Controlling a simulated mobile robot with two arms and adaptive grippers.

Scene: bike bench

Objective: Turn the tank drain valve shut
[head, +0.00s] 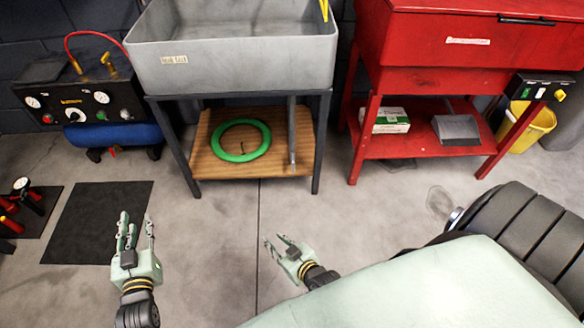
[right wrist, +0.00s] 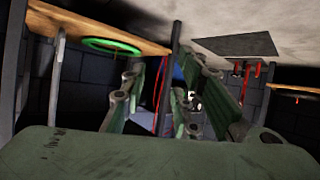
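The grey tank (head: 235,58) stands on a dark frame at the top centre of the head view. A thin vertical drain pipe (head: 292,125) runs down below its right side to a wooden shelf; no valve handle can be made out on it. My left gripper (head: 135,222) is open and empty over the floor, in front of the tank and to its left. My right gripper (head: 277,243) is open and empty, low in front of the tank stand and well apart from the pipe. Its spread fingers also show in the right wrist view (right wrist: 170,95).
A green ring (head: 241,140) lies on the wooden shelf (head: 210,168). A red cabinet (head: 450,75) stands right of the tank, a gauge panel (head: 85,107) with a blue cylinder to the left. A black mat (head: 95,225) lies on the floor. The floor before the tank is clear.

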